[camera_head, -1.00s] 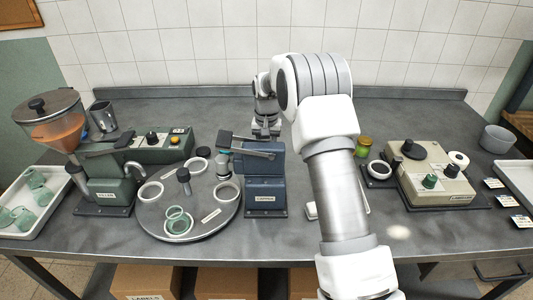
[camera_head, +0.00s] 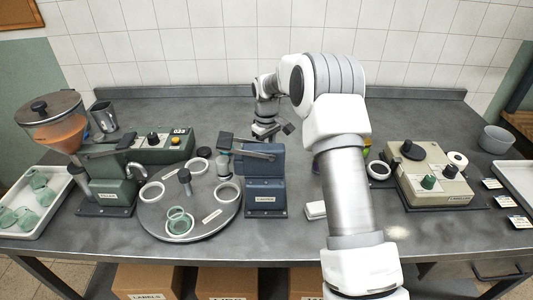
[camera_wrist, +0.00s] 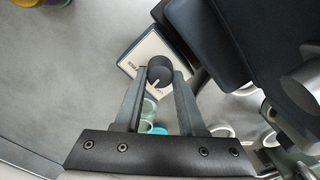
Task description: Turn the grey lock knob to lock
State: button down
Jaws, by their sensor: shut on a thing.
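The grey lock knob (camera_wrist: 160,66) shows in the wrist view as a dark round knob with a white pointer line. It sits on a small pale plate (camera_wrist: 139,55) with dark lettering too small to read. My gripper (camera_wrist: 161,76) has one finger on each side of the knob and is shut on it. In the head view my gripper (camera_head: 266,130) is behind the blue capper (camera_head: 265,190), pointing down, with its jaws turned askew. The knob and its plate cannot be made out in the head view.
The capper's dark body stands close to the right of my gripper in the wrist view. A round turntable (camera_head: 205,213) with jars and the green filler (camera_head: 110,185) stand to the left. A beige labeller (camera_head: 435,180) stands right.

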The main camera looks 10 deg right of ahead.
jog(key=n+p, duration=0.1)
jog(key=n, duration=0.6)
dwell(0.5)
jog(key=c, duration=0.5)
grip_release()
jog(key=shift+r, duration=0.1)
notch_tip(320, 180, up, 17)
jog(key=shift+r, duration=0.15)
